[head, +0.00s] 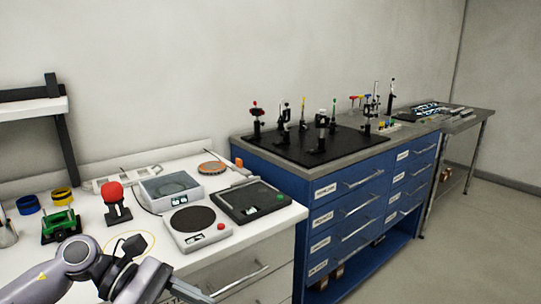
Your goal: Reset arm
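One of my grey arms (85,262) reaches in at the bottom left, in front of the white bench. Its links bend and run out of the bottom edge of the head view.
The white bench (255,222) holds a red-topped device (114,200), a green device (60,226), a balance (171,189), a round-plate stirrer (194,226) and a black flat instrument (250,200). A blue drawer cabinet (285,180) with an optics breadboard (275,146) stands right. The floor (480,240) at right is clear.

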